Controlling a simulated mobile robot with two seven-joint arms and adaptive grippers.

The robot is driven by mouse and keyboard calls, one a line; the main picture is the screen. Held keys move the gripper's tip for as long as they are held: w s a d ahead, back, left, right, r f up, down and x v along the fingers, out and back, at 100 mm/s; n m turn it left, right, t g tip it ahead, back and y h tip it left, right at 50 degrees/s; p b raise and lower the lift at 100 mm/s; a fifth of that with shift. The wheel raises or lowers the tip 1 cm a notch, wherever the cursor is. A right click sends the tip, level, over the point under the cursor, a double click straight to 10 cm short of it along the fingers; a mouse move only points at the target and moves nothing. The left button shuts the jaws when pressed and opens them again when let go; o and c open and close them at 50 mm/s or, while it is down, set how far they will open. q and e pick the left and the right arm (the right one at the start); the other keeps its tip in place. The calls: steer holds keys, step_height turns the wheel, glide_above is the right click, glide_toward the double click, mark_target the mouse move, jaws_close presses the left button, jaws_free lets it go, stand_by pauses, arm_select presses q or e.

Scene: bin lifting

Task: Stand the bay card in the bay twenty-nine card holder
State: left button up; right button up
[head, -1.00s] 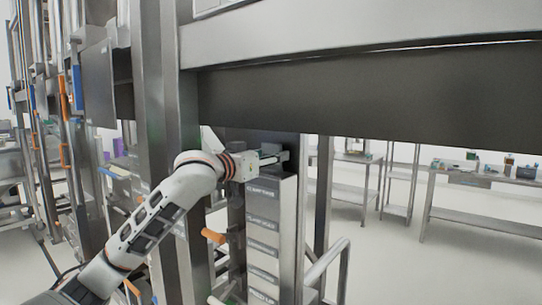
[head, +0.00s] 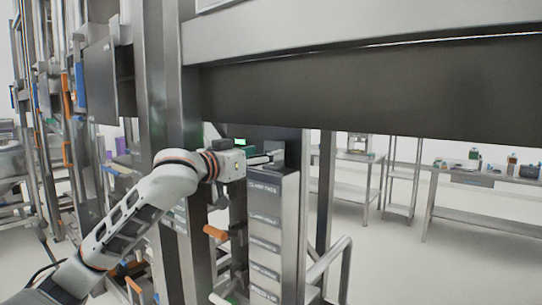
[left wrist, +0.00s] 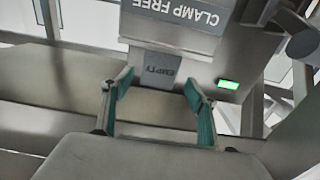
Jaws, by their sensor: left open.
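My left gripper (head: 265,158) is open beside the top of a grey post with a column of labels. In the left wrist view its two teal-padded fingers (left wrist: 158,80) stand apart. A small grey plate (left wrist: 155,73), whose lettering appears to read "EMPTY", shows beyond and between the fingertips; I cannot tell whether they touch it. It hangs under a grey label reading "CLAMP FREE" (left wrist: 178,14), which also tops the column in the head view (head: 263,189). I cannot make out the bay card or a holder marked twenty-nine. My right gripper is not in view.
Orange handles (head: 215,232) and a railing (head: 330,268) are near the post. Steel tables (head: 490,186) stand at the back right.

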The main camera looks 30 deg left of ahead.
arm_select(q)
steer(key=s+b, duration=0.2)
steer(key=s, duration=0.5)
steer(key=shift+a, duration=0.2)
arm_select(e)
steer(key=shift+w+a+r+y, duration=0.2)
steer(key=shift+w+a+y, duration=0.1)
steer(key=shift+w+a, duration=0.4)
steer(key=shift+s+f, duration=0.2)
